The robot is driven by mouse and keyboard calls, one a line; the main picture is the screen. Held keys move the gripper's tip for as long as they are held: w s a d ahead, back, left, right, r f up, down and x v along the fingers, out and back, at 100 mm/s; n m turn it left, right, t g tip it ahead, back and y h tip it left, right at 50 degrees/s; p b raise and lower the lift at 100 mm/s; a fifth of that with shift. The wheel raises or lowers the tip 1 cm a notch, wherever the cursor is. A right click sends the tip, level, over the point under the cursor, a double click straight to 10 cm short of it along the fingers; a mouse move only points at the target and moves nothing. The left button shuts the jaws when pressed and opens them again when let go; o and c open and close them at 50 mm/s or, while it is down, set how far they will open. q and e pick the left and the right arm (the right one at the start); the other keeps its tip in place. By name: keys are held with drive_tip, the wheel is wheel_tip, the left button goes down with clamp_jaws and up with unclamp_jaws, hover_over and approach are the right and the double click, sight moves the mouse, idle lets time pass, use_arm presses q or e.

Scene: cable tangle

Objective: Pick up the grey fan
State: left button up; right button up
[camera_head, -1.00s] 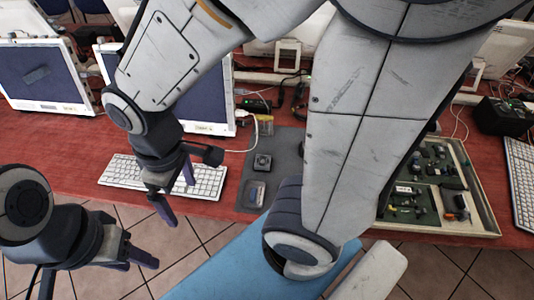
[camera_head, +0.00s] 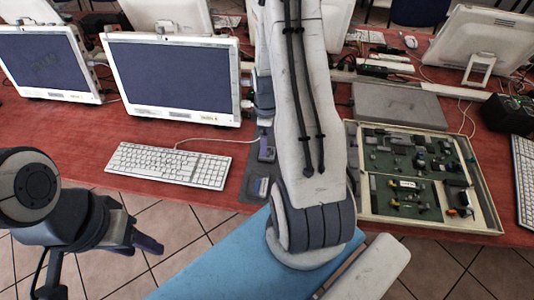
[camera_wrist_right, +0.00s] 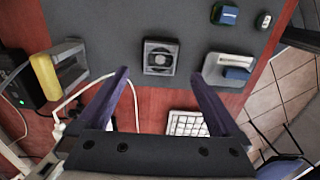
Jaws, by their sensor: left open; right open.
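The grey fan (camera_wrist_right: 160,57), a square dark-framed block with a round grille, lies on the grey mat (camera_wrist_right: 125,20) in the right wrist view. My right gripper (camera_wrist_right: 161,78) is open and empty. Its purple fingers spread to either side below the fan in that picture and appear apart from it. In the head view, the fan is hidden by my right arm, and only a purple part of the right gripper (camera_head: 266,150) shows over the mat. My left gripper (camera_head: 140,246) is open and empty at the lower left, in front of the table edge.
A white keyboard (camera_head: 168,165) lies left of the mat. A monitor (camera_head: 172,78) stands behind it. A shallow tray of circuit boards (camera_head: 480,200) is at the right. In the wrist view, a blue block on a grey piece (camera_wrist_right: 232,72) and a yellow item (camera_wrist_right: 43,77) flank the fan.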

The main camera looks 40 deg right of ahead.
drive_tip(key=shift+s+f+p, duration=0.1)
drive_tip(key=shift+f+p, duration=0.35)
drive_tip(key=shift+f, duration=2.55)
drive_tip(key=c, duration=1.5)
drive_tip(key=shift+o, duration=0.2)
drive_tip(key=shift+d+r, duration=0.1)
